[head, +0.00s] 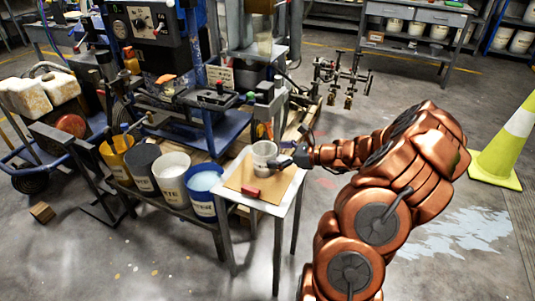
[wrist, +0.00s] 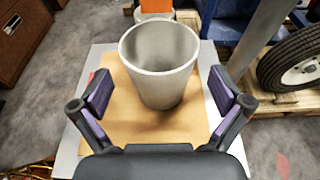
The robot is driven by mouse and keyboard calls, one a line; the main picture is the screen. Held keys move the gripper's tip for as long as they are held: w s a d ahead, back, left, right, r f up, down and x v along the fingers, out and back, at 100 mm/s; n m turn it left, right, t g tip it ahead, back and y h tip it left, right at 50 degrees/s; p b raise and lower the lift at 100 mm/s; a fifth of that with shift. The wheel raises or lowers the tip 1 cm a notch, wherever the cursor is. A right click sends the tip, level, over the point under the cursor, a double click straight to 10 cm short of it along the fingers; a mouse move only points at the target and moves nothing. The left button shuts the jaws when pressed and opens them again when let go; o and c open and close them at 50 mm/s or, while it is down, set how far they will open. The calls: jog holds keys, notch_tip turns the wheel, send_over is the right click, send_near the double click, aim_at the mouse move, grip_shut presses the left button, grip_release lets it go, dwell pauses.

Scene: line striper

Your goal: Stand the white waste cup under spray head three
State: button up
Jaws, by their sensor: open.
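The white waste cup (head: 264,157) stands upright on a brown board on a small white table. In the wrist view the cup (wrist: 160,65) is empty and sits just ahead of my gripper (wrist: 158,98). The gripper's two purple-padded fingers are open, one to each side of the cup's near side, with visible gaps. In the head view my gripper (head: 292,157) reaches the cup from the right. Several spray heads (head: 348,85) hang from a bar on the striper, right of its frame; I cannot tell which one is number three.
Yellow, dark, white and blue buckets (head: 173,175) stand left of the table. A traffic cone (head: 503,145) stands at far right. A striper wheel (wrist: 295,60) is right in the wrist view. Floor is open below the spray heads.

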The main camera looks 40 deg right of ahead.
jog(key=v, duration=0.8)
jog(key=a+r+n+g+y, duration=0.1)
jog(key=a+r+n+g, duration=0.2)
jog(key=a, duration=0.5)
jog(key=a+r+n+g+y, duration=0.1)
jog(key=a+n+g+y, duration=0.1)
jog(key=a+n, duration=0.45)
jog(key=s+a+n+g+h, duration=0.1)
jog(key=s+a+n+g, duration=0.2)
jog(key=a, duration=0.5)
jog(key=s+a+n+g, duration=0.3)
jog(key=s+a+n, duration=0.1)
jog(key=a, duration=0.3)
jog(key=s+a+n+g+h, duration=0.45)
jog(key=s+n, duration=0.25)
jog(key=s, duration=0.4)
jog(key=s+d+n+h, duration=0.3)
jog(key=s+n+h, duration=0.2)
jog(key=s, duration=0.4)
jog(key=shift+s+d+r+n+p, duration=0.2)
jog(key=shift+d+r+n+p, duration=0.15)
jog(key=shift+n, duration=0.3)
